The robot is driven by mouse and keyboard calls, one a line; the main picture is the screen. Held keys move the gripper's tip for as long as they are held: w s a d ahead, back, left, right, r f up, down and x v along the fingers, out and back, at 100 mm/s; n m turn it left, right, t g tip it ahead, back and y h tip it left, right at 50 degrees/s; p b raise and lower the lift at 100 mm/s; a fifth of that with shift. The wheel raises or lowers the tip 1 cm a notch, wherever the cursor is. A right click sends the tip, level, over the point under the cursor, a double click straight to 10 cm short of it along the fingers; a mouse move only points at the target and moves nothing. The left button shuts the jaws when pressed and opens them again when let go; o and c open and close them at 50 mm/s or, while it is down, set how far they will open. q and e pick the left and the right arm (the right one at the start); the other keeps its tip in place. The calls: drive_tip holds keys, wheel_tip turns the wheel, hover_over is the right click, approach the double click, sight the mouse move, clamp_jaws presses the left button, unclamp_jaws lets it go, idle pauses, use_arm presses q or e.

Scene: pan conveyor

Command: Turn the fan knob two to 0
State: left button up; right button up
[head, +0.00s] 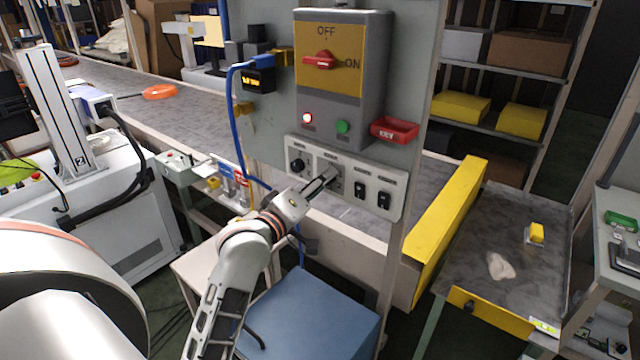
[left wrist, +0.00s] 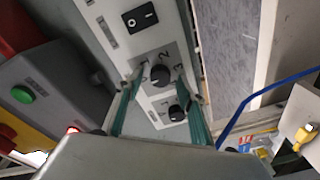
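Fan knob two sits on the light grey control panel (head: 398,207). In the head view my left gripper (head: 328,179) covers most of it. In the left wrist view it is a round black knob (left wrist: 160,75) with digits, including a 2 and a 3, printed beside it. My left gripper's two greenish fingers (left wrist: 158,80) are open, one on each side of this knob, with gaps showing. I cannot tell which number the knob points to. The other black knob (head: 298,165) is left of my gripper; it also shows in the left wrist view (left wrist: 177,113). My right gripper is not in view.
Two black rocker switches, one nearer the gripper (head: 360,190) and one farther right (head: 384,199), share the panel. Above is the grey and yellow switch box (head: 370,60) with a red handle. A blue cable (head: 235,125) hangs left. A blue-topped box (head: 318,310) stands below.

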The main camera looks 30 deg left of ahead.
use_arm(q)
drive_tip(key=shift+s, duration=0.1)
drive_tip(key=s, duration=0.7)
drive_tip(key=shift+s, duration=0.2)
drive_tip(key=shift+d, duration=0.1)
idle(0.5)
